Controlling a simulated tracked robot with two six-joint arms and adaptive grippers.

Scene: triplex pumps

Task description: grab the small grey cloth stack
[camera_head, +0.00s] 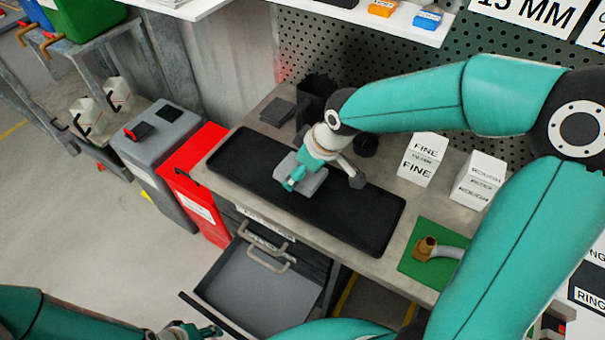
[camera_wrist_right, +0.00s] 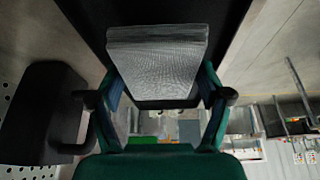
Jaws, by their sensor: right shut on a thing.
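The small grey cloth stack (camera_head: 311,184) is a flat, light grey block over the black tray mat (camera_head: 370,222) on the workbench. My right gripper (camera_head: 298,178) reaches down to it from above and is shut on it. In the right wrist view the cloth stack (camera_wrist_right: 157,58) sits between the two fingers of the gripper (camera_wrist_right: 161,85), with its woven face towards the camera. I cannot tell whether it still touches the mat. My left gripper (camera_head: 195,331) is at the bottom edge, partly cut off, away from the bench; its jaw state is unclear.
A dark flat stack (camera_head: 278,112) and a black container (camera_head: 314,98) stand behind the mat. White filter boxes (camera_head: 421,160) and a green mat (camera_head: 418,262) are to the right. An open drawer (camera_head: 262,290) juts out below the bench. Red (camera_head: 198,175) and grey bins (camera_head: 160,145) stand left.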

